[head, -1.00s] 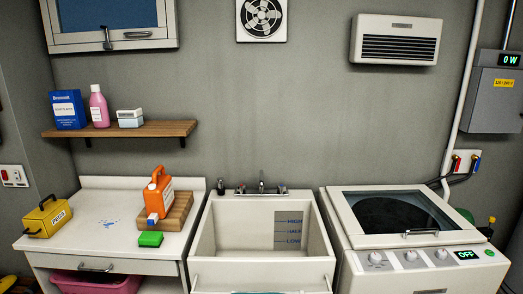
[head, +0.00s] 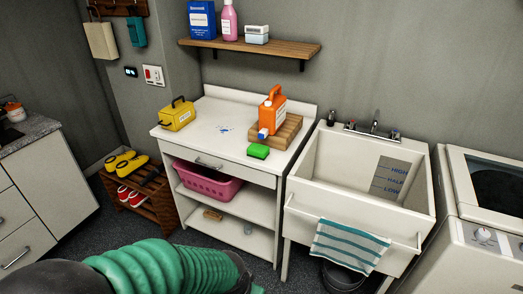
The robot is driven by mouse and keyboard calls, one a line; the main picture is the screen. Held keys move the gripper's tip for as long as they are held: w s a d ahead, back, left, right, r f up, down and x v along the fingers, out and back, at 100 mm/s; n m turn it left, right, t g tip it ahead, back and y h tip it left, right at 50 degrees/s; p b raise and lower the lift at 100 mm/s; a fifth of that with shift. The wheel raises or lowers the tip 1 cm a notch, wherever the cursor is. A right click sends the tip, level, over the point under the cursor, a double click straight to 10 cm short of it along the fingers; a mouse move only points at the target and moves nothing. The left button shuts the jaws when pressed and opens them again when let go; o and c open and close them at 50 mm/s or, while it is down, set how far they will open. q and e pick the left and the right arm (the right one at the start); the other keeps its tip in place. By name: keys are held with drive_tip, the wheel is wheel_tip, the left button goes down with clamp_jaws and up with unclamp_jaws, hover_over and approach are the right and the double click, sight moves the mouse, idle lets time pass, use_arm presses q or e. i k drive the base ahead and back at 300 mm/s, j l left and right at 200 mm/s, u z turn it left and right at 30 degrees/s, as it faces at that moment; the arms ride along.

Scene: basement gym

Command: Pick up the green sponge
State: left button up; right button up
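The green sponge (head: 258,152) lies on the white counter (head: 203,128), near its front right edge. It is just in front of a wooden board (head: 285,134) that carries an orange jug (head: 272,110) with a blue-and-white cap. Nothing covers the sponge. A green ribbed arm, mine, comes in from the left along the bottom edge, well below and short of the counter. Its gripper fingers do not show. My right gripper is out of view.
A yellow peg box (head: 177,117) stands at the counter's left. A sink (head: 356,192) with a striped towel (head: 348,244) adjoins on the right, then a washer (head: 485,215). A pink basket (head: 207,186) sits under the counter. A shoe rack (head: 137,197) stands left.

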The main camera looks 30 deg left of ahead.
sight(259, 151)
drive_tip(key=i+j+z, duration=0.1)
drive_tip(key=j+z, duration=0.15)
drive_tip(key=z, duration=0.2)
drive_tip(key=j+z, duration=0.3)
drive_tip(key=z, duration=0.2)
drive_tip(key=j+z, duration=0.65)
drive_tip(key=z, duration=0.3)
